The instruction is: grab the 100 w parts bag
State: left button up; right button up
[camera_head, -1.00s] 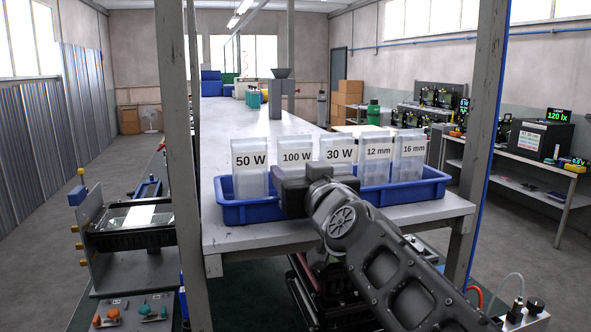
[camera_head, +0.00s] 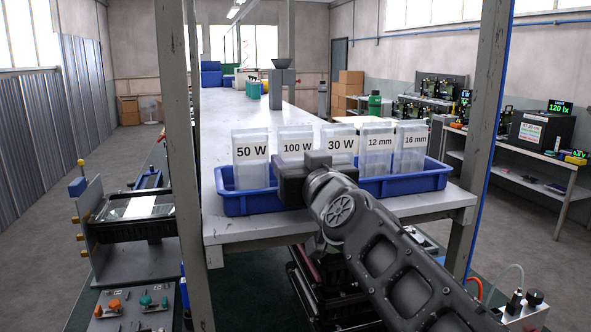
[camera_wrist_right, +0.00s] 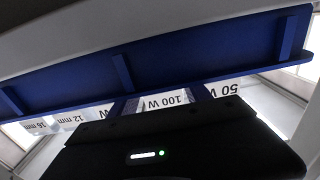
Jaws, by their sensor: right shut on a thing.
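The 100 W parts bag (camera_head: 297,147) is a clear, upright bag with a white label, standing in a blue bin between the 50 W bag (camera_head: 251,172) and the 30 W bag (camera_head: 340,147). My right gripper (camera_head: 303,180) is in front of it at the bin's front wall and hides its lower part. In the right wrist view the 100 W label (camera_wrist_right: 168,102) shows upside down between the two fingers, and the gripper is shut on this bag. The fingertips are hidden in the head view. My left gripper is not in view.
The blue bin (camera_head: 243,205) sits at the near edge of a long grey bench (camera_head: 222,110). The 12 mm bag (camera_head: 377,145) and 16 mm bag (camera_head: 410,142) stand at its right. Grey posts (camera_head: 178,120) rise at both sides of the bench.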

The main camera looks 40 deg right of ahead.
jog(key=c, duration=0.5)
jog(key=shift+c, duration=0.2)
notch_tip(320, 180, up, 10)
jog(key=p, duration=0.1)
jog(key=shift+p, duration=0.3)
dwell(0.4)
